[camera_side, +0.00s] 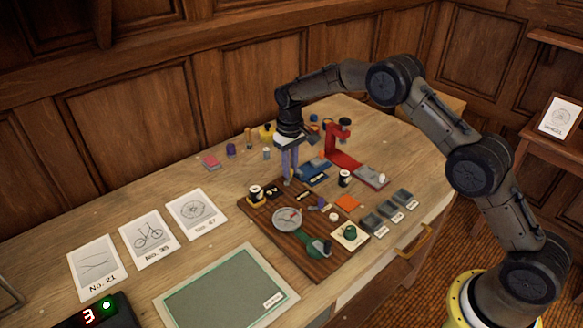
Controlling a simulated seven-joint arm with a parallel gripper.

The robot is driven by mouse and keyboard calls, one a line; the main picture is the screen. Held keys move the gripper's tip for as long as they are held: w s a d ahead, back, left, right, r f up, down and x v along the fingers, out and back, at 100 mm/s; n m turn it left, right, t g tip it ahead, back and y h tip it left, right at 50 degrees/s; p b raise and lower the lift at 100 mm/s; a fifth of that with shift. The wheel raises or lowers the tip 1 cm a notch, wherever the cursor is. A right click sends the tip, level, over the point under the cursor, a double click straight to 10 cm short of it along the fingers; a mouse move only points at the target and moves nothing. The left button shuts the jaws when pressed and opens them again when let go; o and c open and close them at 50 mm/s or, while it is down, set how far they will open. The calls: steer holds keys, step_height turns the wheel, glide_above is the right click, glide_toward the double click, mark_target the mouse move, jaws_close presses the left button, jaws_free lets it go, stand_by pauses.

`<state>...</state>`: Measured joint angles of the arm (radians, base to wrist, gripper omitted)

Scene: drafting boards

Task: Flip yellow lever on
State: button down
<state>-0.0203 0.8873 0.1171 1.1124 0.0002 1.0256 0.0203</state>
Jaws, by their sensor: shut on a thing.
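My gripper (289,181) points straight down at the back edge of a dark wooden board (262,225). Its fingers are close together on a small thing between the tips, too small and hidden to make out. Left of the fingertips, a small black block with yellow marks (273,191) sits on the board. Further left is a yellow piece with a black-and-white cylinder (256,193). I cannot tell for sure which small yellow part is the lever, or its position.
The board also bears a round grey dial (287,219), a green handle (320,247) and a cream block with a green knob (349,235). A red stand (341,148) is behind right. Picture cards (148,238) and a green-grey panel (226,287) lie left and in front.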

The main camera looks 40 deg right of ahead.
steer(key=shift+w+r+n, duration=0.1)
steer(key=shift+w+n, duration=0.05)
steer(key=shift+n, duration=0.25)
steer(key=c, duration=0.8)
jaws_free()
step_height(320, 180, up, 14)
steer(key=shift+f, duration=0.1)
